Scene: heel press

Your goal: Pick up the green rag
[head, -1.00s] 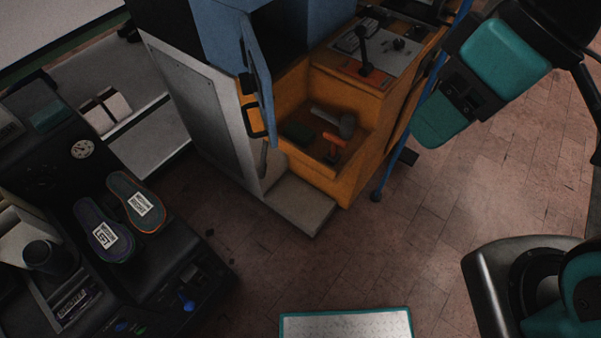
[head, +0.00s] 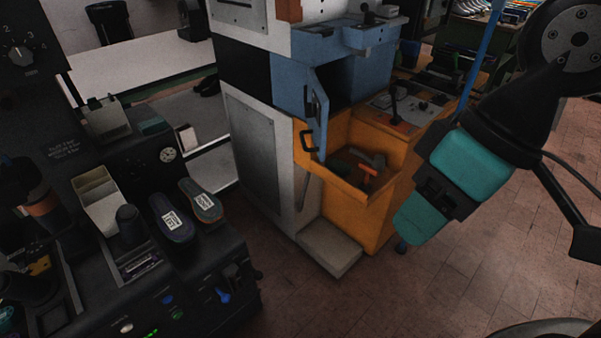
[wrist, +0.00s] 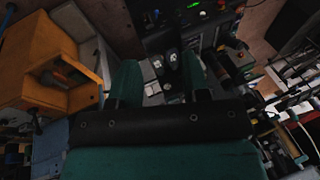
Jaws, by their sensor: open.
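The green rag (head: 343,161) looks like a small dark green patch inside the orange open-topped bin (head: 362,208) of the machine. It lies left of an orange-handled hammer (head: 367,178), and its edges are hard to make out. My gripper (head: 418,221) is teal and black, in front and to the right of the bin, apart from the rag. In the wrist view my gripper (wrist: 159,78) shows two teal fingers spread apart with nothing between them. The orange bin (wrist: 38,55) is at the left there, and I cannot make out the rag in it.
A blue door (head: 317,115) stands open just left of the bin. A control panel with a lever (head: 393,98) is behind it. A dark bench with two insoles (head: 172,219) stands at the left. Brick floor (head: 450,280) in front is clear.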

